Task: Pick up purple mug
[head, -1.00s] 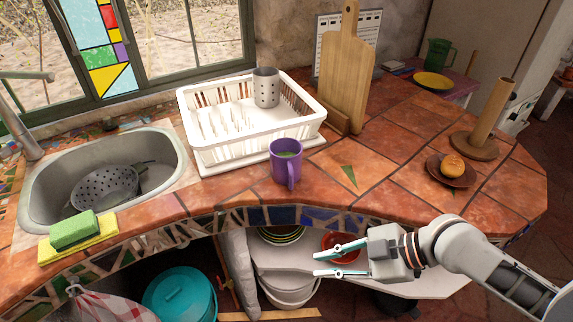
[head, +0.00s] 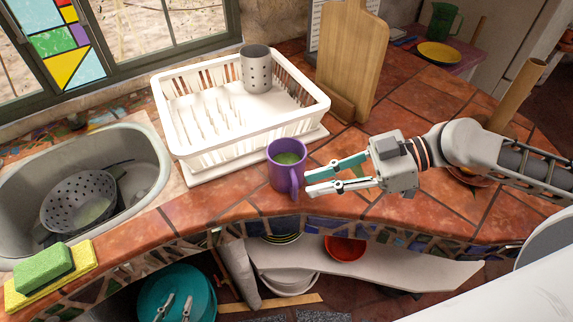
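The purple mug (head: 281,174) stands upright on the tiled counter in front of the dish rack, with something green inside. Its handle faces the front right. My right gripper (head: 309,182) is open and empty, just right of the mug, its fingertips close to the handle. I cannot tell whether they touch it. The tips of my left gripper (head: 174,307) show at the bottom left in front of the teal pot; they are apart, with nothing visible between them.
The white dish rack (head: 208,158) with a metal utensil holder (head: 256,69) stands behind the mug. A wooden cutting board (head: 352,60) is at the back. The sink (head: 150,170) and sponges (head: 42,270) are left. Shelves with dishes lie below the counter edge.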

